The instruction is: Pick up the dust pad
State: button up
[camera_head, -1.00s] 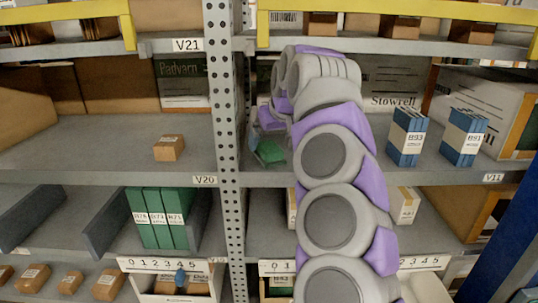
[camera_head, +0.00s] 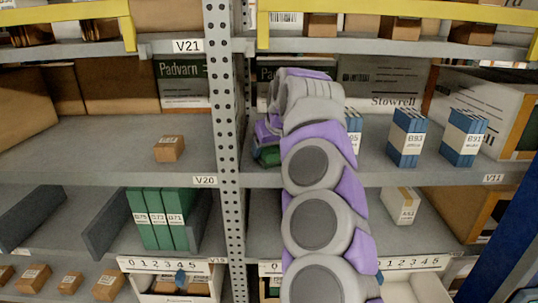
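My arm rises in front of the right-hand bay and bends over at the middle shelf. My gripper (camera_head: 266,140) is at its end, just right of the perforated post and low over the shelf. It is small and partly hidden behind my own wrist, so its fingers do not show clearly. A dark green item (camera_head: 269,157) shows at the gripper, close to the shelf's front edge. It may be the dust pad, but I cannot tell. Whether the gripper holds it or only covers it is not clear.
The perforated post (camera_head: 224,140) stands close left of the gripper. Blue packs (camera_head: 406,137) and (camera_head: 464,137) stand right on the same shelf, with another (camera_head: 354,130) partly behind my arm. A small brown box (camera_head: 170,149) sits on the left shelf, with free room around it.

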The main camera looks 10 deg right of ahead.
aim_at(269, 148)
jog(key=c, duration=0.6)
jog(key=shift+c, duration=0.2)
jog(key=shift+r, duration=0.15)
jog(key=shift+r+p, duration=0.85)
jog(key=shift+r, duration=0.8)
jog(key=shift+s+a+f+b, duration=0.1)
jog(key=shift+s+a+b, duration=0.05)
jog(key=shift+s+b, duration=0.3)
jog(key=shift+s+r+b, duration=0.2)
jog(key=shift+s+b, duration=1.2)
jog(key=shift+s, duration=0.7)
jog(key=s+r+b, duration=0.1)
jog(key=s, duration=1)
jog(key=shift+b, duration=0.35)
jog(key=shift+r, duration=0.1)
